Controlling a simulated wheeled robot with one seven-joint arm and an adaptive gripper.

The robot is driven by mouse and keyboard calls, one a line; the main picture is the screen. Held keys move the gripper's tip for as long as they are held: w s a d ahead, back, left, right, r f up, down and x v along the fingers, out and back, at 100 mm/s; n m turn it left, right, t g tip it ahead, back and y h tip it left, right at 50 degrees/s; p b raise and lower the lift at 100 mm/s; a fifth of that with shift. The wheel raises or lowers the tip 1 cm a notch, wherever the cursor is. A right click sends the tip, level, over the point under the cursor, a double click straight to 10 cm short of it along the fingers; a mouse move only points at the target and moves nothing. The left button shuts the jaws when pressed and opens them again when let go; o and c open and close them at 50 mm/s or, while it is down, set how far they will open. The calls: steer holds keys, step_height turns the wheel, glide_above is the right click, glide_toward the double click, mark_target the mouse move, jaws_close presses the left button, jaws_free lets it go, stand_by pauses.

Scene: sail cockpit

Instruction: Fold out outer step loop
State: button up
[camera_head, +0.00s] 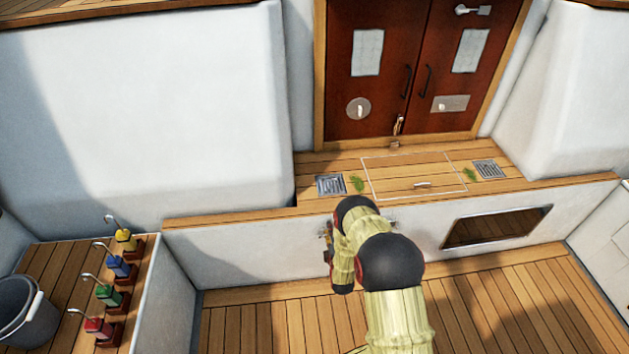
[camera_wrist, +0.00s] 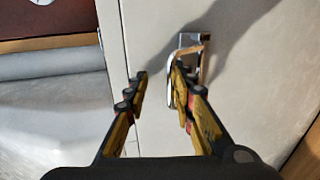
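In the wrist view a shiny metal step loop (camera_wrist: 190,40) is mounted on a white wall panel, with a light wood-coloured part across it. It hangs close to the wall. My gripper (camera_wrist: 158,82) is open, its two black and yellow fingers apart. The right fingertip overlaps the lower part of the loop; I cannot tell whether it touches. The left fingertip is left of the loop, over the white panel. Nothing is between the fingers. In the head view my gripper (camera_head: 327,240) is at the white riser below the wooden ledge, partly hidden by my arm.
Double red-brown doors (camera_head: 410,70) stand behind the ledge (camera_head: 415,178), which carries drain grates. A dark inset panel (camera_head: 497,227) is to the right in the riser. Winch-like coloured handles (camera_head: 117,268) and a grey bucket (camera_head: 18,312) are on the left bench. The plank floor (camera_head: 500,300) is clear.

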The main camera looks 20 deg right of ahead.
steer(key=r+p+v, duration=0.1)
steer(key=p+v, duration=0.1)
steer(key=v, duration=0.5)
steer(key=w+a+r+m+g, duration=0.1)
steer(key=w+r, duration=0.3)
steer(key=r, duration=0.3)
steer(key=w+r+m+y, duration=0.1)
steer(key=w+r+m, duration=0.1)
steer(key=w+r, duration=0.2)
steer(key=w+a+r+m+g, duration=0.1)
steer(key=w+r, duration=0.3)
steer(key=r, duration=0.6)
steer(key=shift+w+a+r+g+y, duration=0.3)
steer(key=shift+w+a+r, duration=0.05)
